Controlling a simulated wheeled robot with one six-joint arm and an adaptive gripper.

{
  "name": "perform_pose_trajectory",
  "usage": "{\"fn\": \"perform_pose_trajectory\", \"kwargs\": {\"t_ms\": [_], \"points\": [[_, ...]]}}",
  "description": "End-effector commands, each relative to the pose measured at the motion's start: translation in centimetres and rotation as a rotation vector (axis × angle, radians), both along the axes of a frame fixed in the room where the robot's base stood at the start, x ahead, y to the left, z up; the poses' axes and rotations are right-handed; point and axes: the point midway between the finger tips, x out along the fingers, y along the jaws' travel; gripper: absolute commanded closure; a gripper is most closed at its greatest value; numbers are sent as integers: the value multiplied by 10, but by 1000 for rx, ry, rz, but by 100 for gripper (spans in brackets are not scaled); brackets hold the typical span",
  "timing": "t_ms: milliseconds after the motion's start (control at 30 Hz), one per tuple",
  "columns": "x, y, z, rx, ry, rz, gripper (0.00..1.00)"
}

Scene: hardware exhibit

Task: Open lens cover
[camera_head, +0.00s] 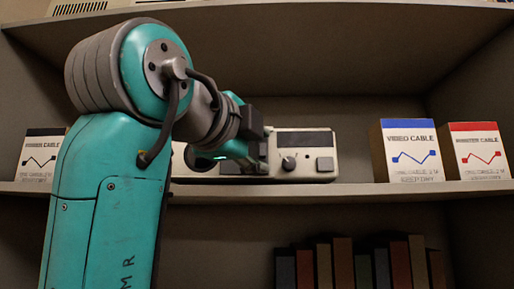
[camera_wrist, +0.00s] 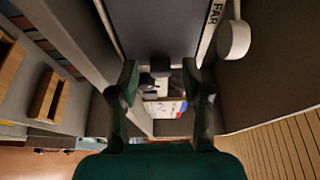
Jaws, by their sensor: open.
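A cream device (camera_head: 306,166) with a dark round knob (camera_head: 288,163) and dark square panels stands on the shelf in the head view. My arm hides much of its left part. My gripper (camera_head: 262,150) is in front of the device, partly hidden by my own wrist. In the wrist view my gripper (camera_wrist: 160,78) is open, its two dark green fingers apart with nothing clearly held. A large dark grey panel (camera_wrist: 158,28) lies beyond the fingertips, beside a pale strip marked "FAR" (camera_wrist: 212,22) and a white round knob (camera_wrist: 234,39). I cannot identify the lens cover for certain.
A blue-topped video cable box (camera_head: 408,152) and a red-topped box (camera_head: 477,152) stand right of the device. Another box (camera_head: 38,157) stands at the far left. Books (camera_head: 342,262) fill part of the lower shelf. The shelf board (camera_head: 350,190) is clear between device and boxes.

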Motion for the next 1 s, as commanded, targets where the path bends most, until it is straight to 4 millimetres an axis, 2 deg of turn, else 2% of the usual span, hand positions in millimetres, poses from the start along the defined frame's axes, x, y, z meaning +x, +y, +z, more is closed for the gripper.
{"fn": "perform_pose_trajectory", "kwargs": {"t_ms": [167,600,800,1000], "points": [[-16,9,0,1,-2,4,52],[-88,41,0,0,0,4,52],[-105,48,0,0,1,2,52],[-108,49,0,0,0,0,52]]}}
